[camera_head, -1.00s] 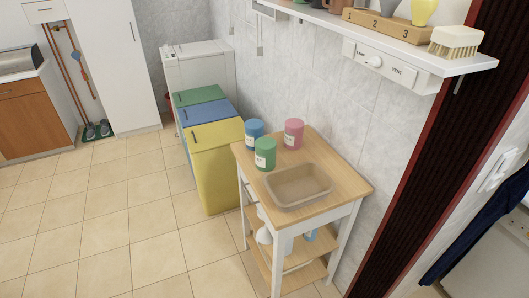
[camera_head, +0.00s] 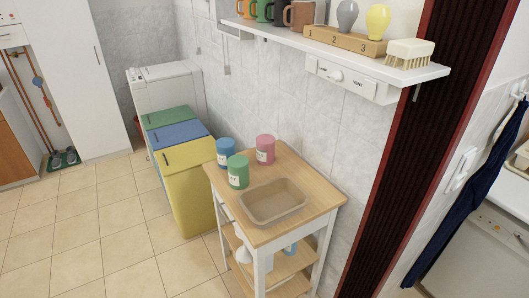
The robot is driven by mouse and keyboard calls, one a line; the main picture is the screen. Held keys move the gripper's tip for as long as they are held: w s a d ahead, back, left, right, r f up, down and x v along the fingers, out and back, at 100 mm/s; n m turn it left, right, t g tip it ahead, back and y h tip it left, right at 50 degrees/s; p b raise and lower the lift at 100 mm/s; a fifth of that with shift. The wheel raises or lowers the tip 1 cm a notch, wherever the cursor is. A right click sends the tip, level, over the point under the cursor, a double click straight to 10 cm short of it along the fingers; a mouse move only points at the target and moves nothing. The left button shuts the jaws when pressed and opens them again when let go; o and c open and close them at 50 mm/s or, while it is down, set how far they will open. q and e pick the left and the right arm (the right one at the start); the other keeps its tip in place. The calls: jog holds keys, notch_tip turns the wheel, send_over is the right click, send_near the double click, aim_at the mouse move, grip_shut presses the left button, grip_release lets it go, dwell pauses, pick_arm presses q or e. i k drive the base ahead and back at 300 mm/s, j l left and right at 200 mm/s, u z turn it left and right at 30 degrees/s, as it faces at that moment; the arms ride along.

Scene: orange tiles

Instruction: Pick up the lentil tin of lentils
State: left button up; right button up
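Three tins stand upright on the wooden top of a small white-legged cart (camera_head: 312,200): a blue tin (camera_head: 225,151), a green tin (camera_head: 238,171) and a pink tin (camera_head: 265,149). The green one is nearest, the blue one behind it to the left, the pink one at the back near the wall. Each has a pale label too small to read, so I cannot tell which holds lentils. Neither of my grippers is in view.
A beige tray (camera_head: 274,217) sits in front of the tins. Yellow (camera_head: 188,194), blue (camera_head: 180,136) and green (camera_head: 168,117) bins stand left of the cart. A wall shelf (camera_head: 400,72) with mugs and a brush (camera_head: 410,52) hangs above. Tiled floor (camera_head: 130,235) at left is clear.

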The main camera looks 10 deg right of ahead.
aim_at(266, 143)
jog(key=z, duration=0.85)
jog(key=j+z, duration=0.45)
jog(key=j, duration=0.15)
jog(key=j+z, duration=0.4)
jog(key=j, duration=0.2)
jog(key=k+j+z, duration=0.2)
jog(key=j+z, duration=0.25)
jog(key=j, duration=0.15)
jog(key=k+j, duration=0.1)
jog(key=j, duration=0.3)
jog(key=k+j, duration=0.15)
jog(key=j, duration=0.25)
